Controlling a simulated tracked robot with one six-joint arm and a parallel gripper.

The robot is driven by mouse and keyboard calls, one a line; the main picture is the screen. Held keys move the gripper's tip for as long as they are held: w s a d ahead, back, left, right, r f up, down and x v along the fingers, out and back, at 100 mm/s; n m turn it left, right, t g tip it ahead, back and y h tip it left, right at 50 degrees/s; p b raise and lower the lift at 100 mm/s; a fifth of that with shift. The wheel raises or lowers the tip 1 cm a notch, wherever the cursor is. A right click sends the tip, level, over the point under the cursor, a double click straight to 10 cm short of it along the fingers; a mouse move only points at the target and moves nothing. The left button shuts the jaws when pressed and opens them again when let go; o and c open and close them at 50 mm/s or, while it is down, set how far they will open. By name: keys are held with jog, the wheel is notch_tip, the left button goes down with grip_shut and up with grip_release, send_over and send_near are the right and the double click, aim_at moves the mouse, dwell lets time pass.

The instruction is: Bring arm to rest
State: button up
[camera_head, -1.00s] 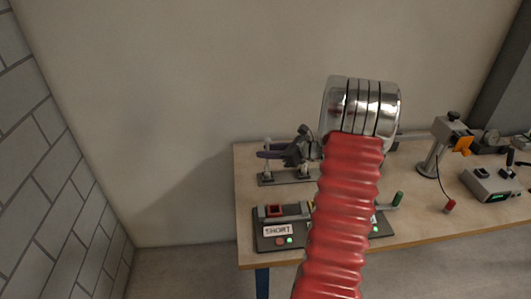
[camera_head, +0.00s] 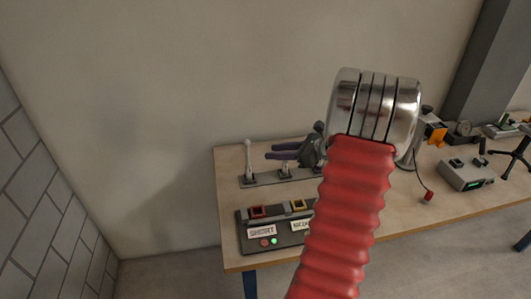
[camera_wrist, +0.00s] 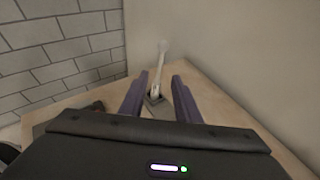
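My gripper (camera_head: 268,154) is in the head view above the bench's left part, its two dark purple fingers pointing left. In the wrist view the fingers (camera_wrist: 160,76) are spread apart with nothing held between them. A pale lever with a round knob (camera_head: 249,158) stands upright on a grey base, just left of the fingertips and apart from them. In the wrist view this lever (camera_wrist: 158,72) shows ahead, through the gap between the fingers. My red ribbed arm cover and shiny metal joint hide part of the bench and of the gripper's wrist.
A panel (camera_head: 246,250) with a SHORT label, red and yellow frames and a green light sits on the wooden bench (camera_head: 224,180). A black-and-grey box (camera_head: 466,175) and a red-tipped hanging cord (camera_head: 428,196) are on the right. Walls stand behind and left.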

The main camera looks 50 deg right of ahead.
jog(key=shift+v, duration=0.9)
jog(key=s+a+f+n+g, duration=0.3)
jog(key=s+f+n, duration=0.1)
jog(key=f, duration=0.1)
jog(key=s+a+n+g, duration=0.3)
jog(key=a+n+g, duration=0.2)
jog(key=a+n, duration=0.5)
jog(key=s+a+r+n+h, duration=0.1)
jog(key=a+r+n, duration=0.3)
jog(key=a, duration=0.5)
jog(key=s+a+r+n+h, duration=0.1)
jog(key=s+a+r+n, duration=0.1)
jog(key=a+r+n, duration=0.3)
jog(key=s+a+r+n+h, duration=0.2)
jog(key=a+r+n, duration=0.3)
jog(key=a+n, duration=0.4)
jog(key=a, duration=0.6)
jog(key=shift+s+a+t, duration=0.15)
jog(key=shift+s+t, duration=0.1)
jog(key=shift+t, duration=0.05)
